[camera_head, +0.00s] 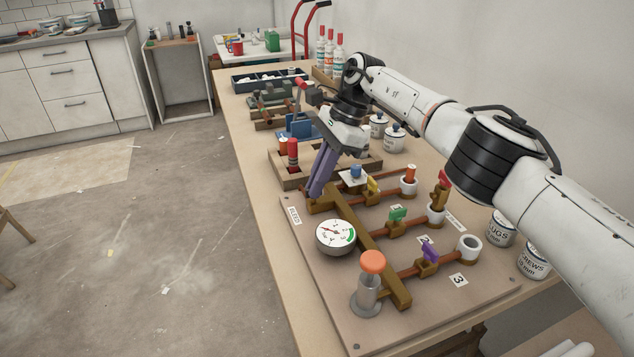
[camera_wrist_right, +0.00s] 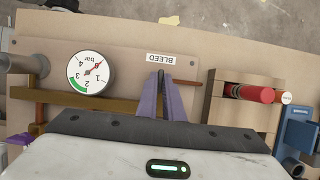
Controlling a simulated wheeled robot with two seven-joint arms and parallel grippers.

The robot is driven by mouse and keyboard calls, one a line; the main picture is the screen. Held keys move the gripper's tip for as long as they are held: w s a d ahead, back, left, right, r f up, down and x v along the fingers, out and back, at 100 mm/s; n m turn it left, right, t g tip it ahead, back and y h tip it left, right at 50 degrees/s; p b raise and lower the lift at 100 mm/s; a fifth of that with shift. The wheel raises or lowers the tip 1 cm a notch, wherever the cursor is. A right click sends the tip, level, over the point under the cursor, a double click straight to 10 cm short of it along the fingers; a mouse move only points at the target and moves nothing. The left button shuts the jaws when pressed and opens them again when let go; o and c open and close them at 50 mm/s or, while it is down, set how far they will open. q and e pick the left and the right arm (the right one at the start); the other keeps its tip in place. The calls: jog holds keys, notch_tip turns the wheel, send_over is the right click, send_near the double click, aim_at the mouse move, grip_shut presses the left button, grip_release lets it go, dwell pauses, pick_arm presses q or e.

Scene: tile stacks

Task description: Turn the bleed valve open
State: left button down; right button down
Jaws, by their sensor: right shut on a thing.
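The board (camera_head: 430,312) carries brown pipework with a thick manifold bar (camera_head: 385,268). My right gripper (camera_head: 316,193) reaches down at the manifold's far end, beside the BLEED label (camera_head: 295,216). In the right wrist view its two purple fingertips (camera_wrist_right: 161,80) are close together just below the BLEED label (camera_wrist_right: 160,58). They are shut on the bleed valve, which is mostly hidden between them, so its turn angle cannot be told. My left gripper is not in view.
An orange-topped pump (camera_head: 370,280) stands at the board's near end. Yellow, green and purple valve handles (camera_head: 397,214) sit on branches to the right. A wooden rack with a red cylinder (camera_head: 293,152) stands close beyond the gripper. White tins (camera_head: 502,229) stand at right.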

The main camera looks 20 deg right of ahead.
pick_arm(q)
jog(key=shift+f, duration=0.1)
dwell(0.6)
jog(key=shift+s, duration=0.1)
pick_arm(e)
jog(key=c, duration=1.9)
grip_release()
jog(key=shift+r, duration=0.1)
